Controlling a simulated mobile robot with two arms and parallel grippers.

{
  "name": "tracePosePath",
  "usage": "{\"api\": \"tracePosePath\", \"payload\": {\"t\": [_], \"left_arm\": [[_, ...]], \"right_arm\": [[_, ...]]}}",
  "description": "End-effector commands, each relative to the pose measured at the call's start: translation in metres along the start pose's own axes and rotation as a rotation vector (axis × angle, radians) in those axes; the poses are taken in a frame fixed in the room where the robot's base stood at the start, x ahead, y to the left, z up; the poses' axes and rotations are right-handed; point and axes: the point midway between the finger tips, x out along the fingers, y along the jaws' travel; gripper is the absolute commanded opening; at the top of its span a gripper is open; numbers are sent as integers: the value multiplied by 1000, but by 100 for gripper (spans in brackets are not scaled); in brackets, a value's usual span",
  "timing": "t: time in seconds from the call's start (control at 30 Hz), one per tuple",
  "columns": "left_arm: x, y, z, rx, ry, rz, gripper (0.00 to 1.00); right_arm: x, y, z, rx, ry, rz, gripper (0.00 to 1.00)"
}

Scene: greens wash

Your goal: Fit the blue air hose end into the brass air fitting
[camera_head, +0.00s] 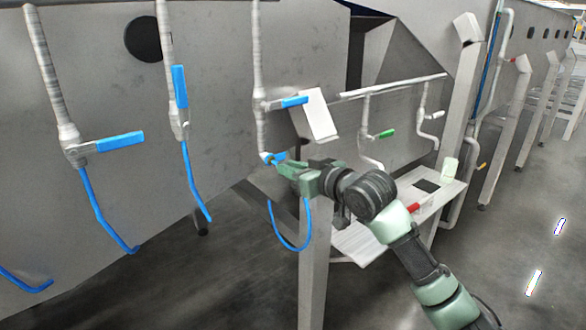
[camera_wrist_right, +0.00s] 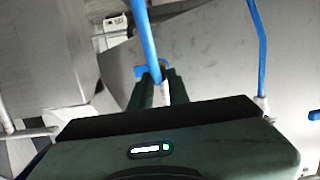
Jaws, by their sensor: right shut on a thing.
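The blue air hose (camera_head: 291,245) hangs in a loop under my right gripper (camera_head: 277,163). The gripper is shut on the hose near its end, and a short blue piece (camera_head: 279,156) shows at the fingertips. The small brass air fitting (camera_head: 265,155) is at the lower end of the middle vertical pipe, right by the fingertips. In the right wrist view the hose (camera_wrist_right: 146,45) runs to between the dark fingers (camera_wrist_right: 158,90), with a pale pipe behind. The fingers hide the joint, so I cannot tell whether hose and fitting touch. My left gripper is out of view.
Other pipes with blue-handled valves (camera_head: 120,141) and hanging blue hoses (camera_head: 101,213) stand to the left, along a grey metal wall (camera_head: 95,90). A grey post (camera_head: 314,265) stands below my gripper. A white shelf (camera_head: 365,242) is to the right.

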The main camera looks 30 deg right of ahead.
Motion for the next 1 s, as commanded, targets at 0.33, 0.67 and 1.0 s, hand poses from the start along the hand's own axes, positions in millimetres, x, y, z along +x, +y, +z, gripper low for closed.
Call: {"api": "tracePosePath", "payload": {"t": [0.33, 0.67, 1.0], "left_arm": [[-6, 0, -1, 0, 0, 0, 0], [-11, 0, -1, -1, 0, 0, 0], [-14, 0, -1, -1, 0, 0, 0]], "right_arm": [[8, 0, -3, 0, 0, 1, 0], [17, 0, -5, 0, 1, 1, 0], [22, 0, -5, 0, 1, 1, 42]]}}
